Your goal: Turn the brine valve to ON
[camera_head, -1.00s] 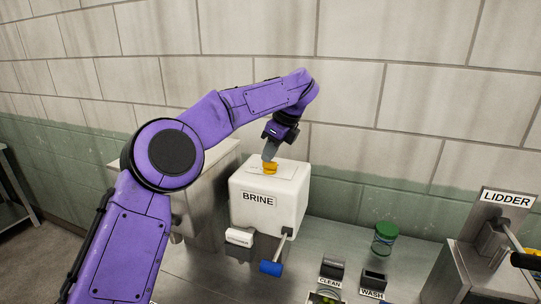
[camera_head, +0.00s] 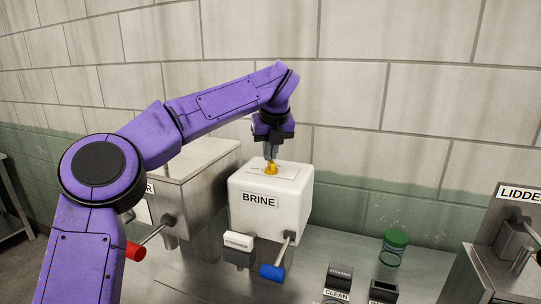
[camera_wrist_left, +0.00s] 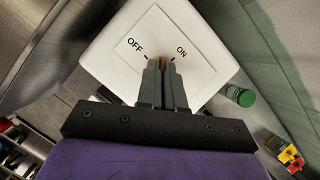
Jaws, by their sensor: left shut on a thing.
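The white brine box (camera_head: 255,205) with a BRINE label stands on the steel counter. The yellow brine valve (camera_head: 271,168) sits on its top plate. My left gripper (camera_head: 271,156) comes down from above and is shut on the valve. In the left wrist view the top plate (camera_wrist_left: 133,57) shows the marks OFF and ON. There my left gripper (camera_wrist_left: 165,65) points between the two marks and hides most of the valve (camera_wrist_left: 161,62), so I cannot tell its exact angle. My right gripper is not in view.
A blue-handled lever (camera_head: 272,272) and a small white STRAINER block (camera_head: 239,241) are at the box's front. A red-handled lever (camera_head: 135,251) is at the left. A green-lidded jar (camera_head: 395,240) and the LIDDER machine (camera_head: 500,255) stand to the right.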

